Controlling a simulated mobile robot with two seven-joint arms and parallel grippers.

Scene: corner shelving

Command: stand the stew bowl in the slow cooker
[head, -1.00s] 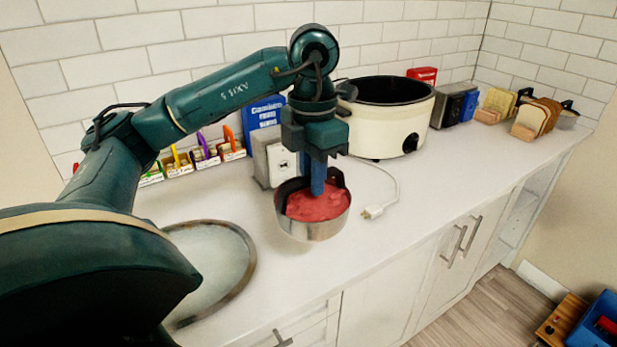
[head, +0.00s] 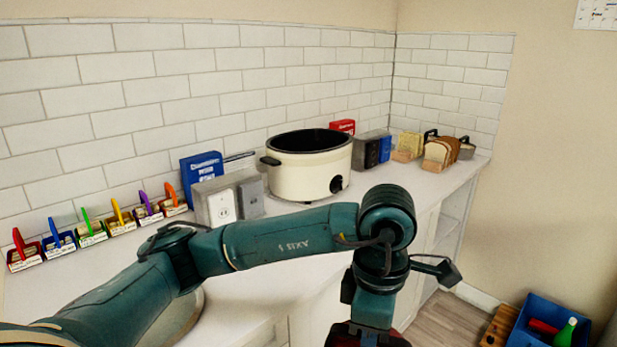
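The slow cooker (head: 305,173) is cream with a dark, open interior and a control knob on its front. It stands on the counter against the tiled wall, with no lid on it. My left gripper (head: 370,318) points down at the bottom edge of the head view, in front of the counter and to the right of and nearer than the cooker. The dark red stew bowl (head: 366,340) shows just under it, mostly cut off by the frame. The gripper appears shut on the bowl, though its fingertips are hidden. My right gripper is out of view.
A grey outlet box (head: 218,201) and a blue box (head: 200,168) stand left of the cooker. Several small colored-handled bins line the wall. A round lid (head: 186,322) lies partly behind my arm.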

